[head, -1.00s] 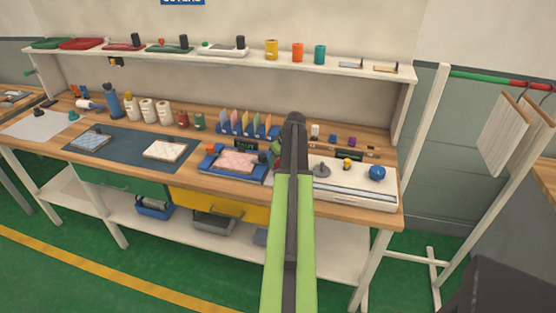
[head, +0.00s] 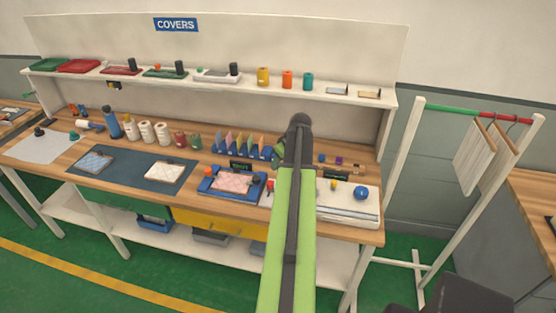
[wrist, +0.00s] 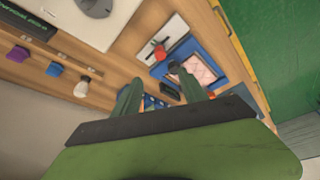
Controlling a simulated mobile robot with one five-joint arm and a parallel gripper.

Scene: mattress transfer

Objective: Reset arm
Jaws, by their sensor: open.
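My arm reaches over the bench in the head view, and its dark far end hides my fingers there. In the wrist view my gripper (wrist: 158,88) shows two dark green fingers spread apart, with nothing seen between them that they hold. A pink quilted pad (head: 232,182) lies in a blue tray (head: 206,187) just left of my arm. The pad also shows in the wrist view (wrist: 201,67), past the right fingertip. A white pad (head: 165,171) and a light blue pad (head: 95,161) lie on a dark mat (head: 130,172) further left.
A white flat unit with a blue knob (head: 361,193) sits right of my arm. A row of coloured upright cards (head: 240,143) stands behind the tray. A shelf (head: 215,82) with trays and cups runs above. A rack with hanging panels (head: 484,155) stands at the right.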

